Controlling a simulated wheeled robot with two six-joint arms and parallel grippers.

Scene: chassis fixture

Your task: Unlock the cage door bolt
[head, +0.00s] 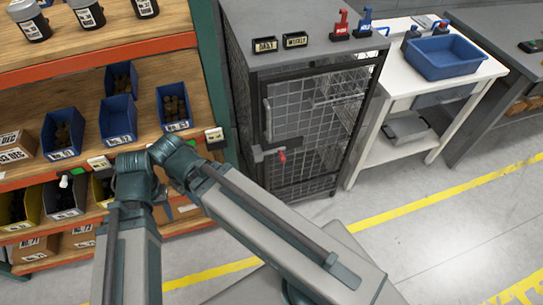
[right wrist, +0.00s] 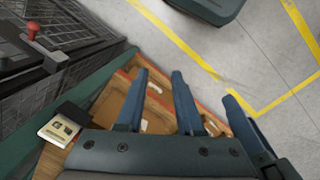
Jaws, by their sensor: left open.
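The cage (head: 330,105) stands in the middle of the head view, its mesh door (head: 300,140) closed. The grey door bolt (head: 262,154) with a red knob (head: 282,155) is on the door's left side. The red knob also shows at upper left of the right wrist view (right wrist: 33,30). My two arms meet left of the bolt, in front of the shelf. My left gripper is mostly hidden behind arm links in the head view. My right gripper (right wrist: 160,75) has its blue fingers apart with nothing between them, away from the bolt.
A shelf (head: 100,55) with blue bins (head: 62,138) stands left of the cage. A small label unit (head: 213,135) sits on its edge near the cage; it shows close in the right wrist view (right wrist: 60,130). A white table (head: 400,85) with a blue tub (head: 445,58) stands right. The floor in front is clear.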

